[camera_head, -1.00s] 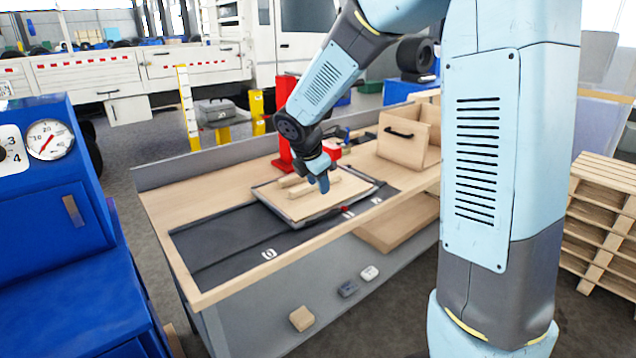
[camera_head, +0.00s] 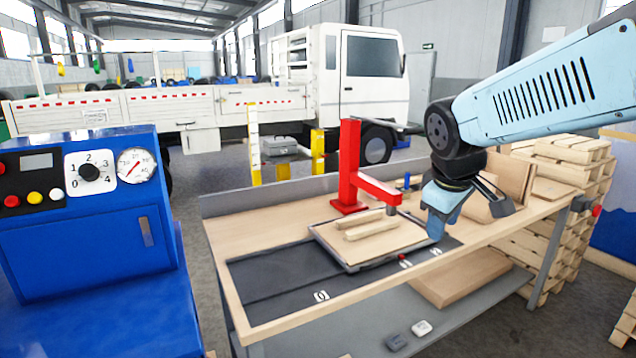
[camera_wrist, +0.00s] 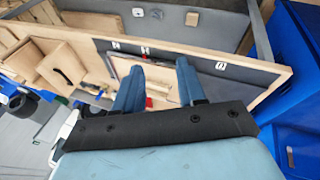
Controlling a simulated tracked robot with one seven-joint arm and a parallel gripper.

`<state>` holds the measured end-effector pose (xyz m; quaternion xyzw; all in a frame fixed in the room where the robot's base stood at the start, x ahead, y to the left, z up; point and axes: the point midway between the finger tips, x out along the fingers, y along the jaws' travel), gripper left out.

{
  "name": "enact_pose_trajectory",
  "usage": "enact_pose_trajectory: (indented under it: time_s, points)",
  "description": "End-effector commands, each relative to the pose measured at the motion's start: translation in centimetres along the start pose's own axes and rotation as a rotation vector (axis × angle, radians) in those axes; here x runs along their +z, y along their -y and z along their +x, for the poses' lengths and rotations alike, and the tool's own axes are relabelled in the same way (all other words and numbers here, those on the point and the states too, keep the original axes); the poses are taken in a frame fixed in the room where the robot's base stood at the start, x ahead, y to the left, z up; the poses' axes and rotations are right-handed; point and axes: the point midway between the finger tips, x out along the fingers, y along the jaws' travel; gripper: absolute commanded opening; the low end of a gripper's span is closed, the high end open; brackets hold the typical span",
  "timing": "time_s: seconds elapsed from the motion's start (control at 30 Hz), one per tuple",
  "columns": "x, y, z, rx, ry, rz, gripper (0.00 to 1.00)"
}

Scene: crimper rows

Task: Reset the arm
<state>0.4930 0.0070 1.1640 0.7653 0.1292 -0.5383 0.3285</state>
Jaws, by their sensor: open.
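My gripper (camera_head: 432,226) hangs above the front right part of the workbench, close to the right edge of the tray in the picture. In the wrist view its two blue fingers (camera_wrist: 157,88) are apart, with nothing between them. My light blue arm comes in from the upper right. The tray (camera_head: 352,262) with a wooden board lies on the bench (camera_head: 240,215). Two wooden strips (camera_head: 370,228) lie on that board. Part of the tray is hidden behind my fingers in the wrist view.
A red press-like stand (camera_head: 349,165) rises behind the tray. A wooden box (camera_head: 510,180) stands at the bench's right. A blue control cabinet (camera_head: 90,215) is at the left, and pallets (camera_head: 570,160) are at the right. Small blocks (camera_head: 421,328) lie on the lower shelf. A white truck is behind.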

Motion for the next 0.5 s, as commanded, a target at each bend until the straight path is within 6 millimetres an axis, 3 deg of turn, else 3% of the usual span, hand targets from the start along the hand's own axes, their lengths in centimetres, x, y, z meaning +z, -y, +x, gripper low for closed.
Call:
enact_pose_trajectory:
  time_s: [0.2, 0.5]
  points:
    - [4.2, 2.0, -2.9, -0.038, -0.071, 0.352, 0.40]
    - [7.4, 4.3, -4.7, -0.108, -0.134, 0.673, 0.40]
